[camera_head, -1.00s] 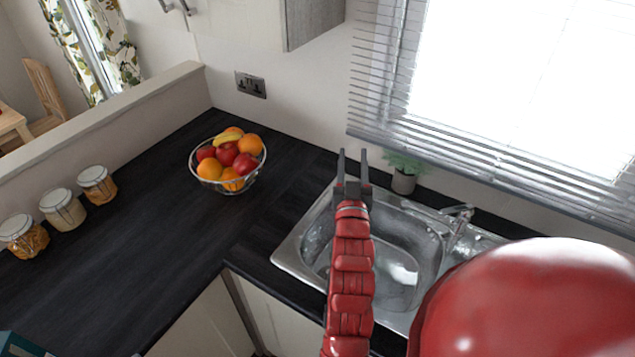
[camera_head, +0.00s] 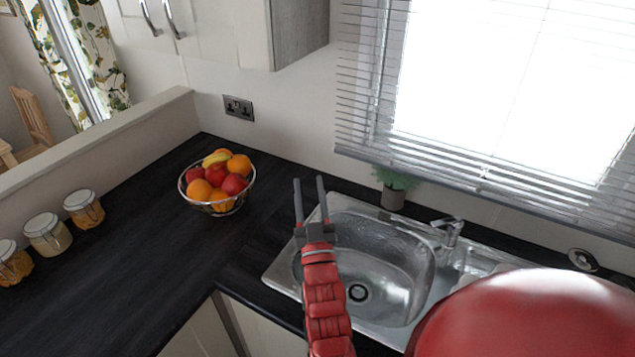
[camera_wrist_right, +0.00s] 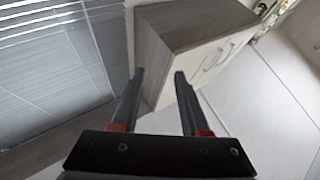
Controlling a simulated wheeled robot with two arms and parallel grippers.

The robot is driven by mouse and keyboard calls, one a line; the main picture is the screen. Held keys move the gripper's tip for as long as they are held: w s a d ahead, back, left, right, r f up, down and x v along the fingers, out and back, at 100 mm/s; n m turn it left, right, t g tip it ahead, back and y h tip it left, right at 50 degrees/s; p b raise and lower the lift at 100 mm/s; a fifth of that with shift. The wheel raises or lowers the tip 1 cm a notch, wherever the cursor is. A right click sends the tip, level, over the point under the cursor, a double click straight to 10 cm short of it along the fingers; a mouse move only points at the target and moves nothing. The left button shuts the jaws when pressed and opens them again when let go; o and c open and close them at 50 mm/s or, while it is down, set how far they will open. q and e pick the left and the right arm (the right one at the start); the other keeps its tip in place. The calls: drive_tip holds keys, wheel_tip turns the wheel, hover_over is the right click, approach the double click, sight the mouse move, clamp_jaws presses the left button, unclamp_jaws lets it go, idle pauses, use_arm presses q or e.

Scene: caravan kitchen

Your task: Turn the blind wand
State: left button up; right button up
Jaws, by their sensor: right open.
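The window blind (camera_head: 362,90) hangs over the bright window at the right of the head view, its slats lowered. Thin upright lines run down its left part, but I cannot tell which, if any, is the wand. The blind also shows at the left of the right wrist view (camera_wrist_right: 45,70). My right gripper (camera_head: 309,180) is open and empty above the left edge of the sink, left of and below the blind. Its two fingers also show in the right wrist view (camera_wrist_right: 159,74), with nothing between them. My left gripper is not in view.
A wall cupboard (camera_head: 235,30) hangs left of the blind. Below the window are a metal sink (camera_head: 385,260), a tap (camera_head: 449,232) and a small potted plant (camera_head: 392,197). A fruit bowl (camera_head: 225,207) and several jars (camera_head: 48,233) stand on the dark worktop.

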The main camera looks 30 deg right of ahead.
drive_tip(key=w+d+f+g+b, duration=0.1)
drive_tip(key=w+d+b, duration=0.2)
drive_tip(key=m+g+h+b, duration=0.3)
drive_tip(key=m+g+b, duration=0.3)
drive_tip(key=g+b, duration=0.3)
approach(371, 133)
drive_tip(key=p+x, duration=0.5)
drive_tip(key=x, duration=0.2)
drive_tip(key=shift+w+d+r, duration=0.1)
drive_tip(key=shift+w+d, duration=0.05)
drive_tip(key=shift+d, duration=0.1)
drive_tip(key=shift+w+d, duration=0.5)
clamp_jaws()
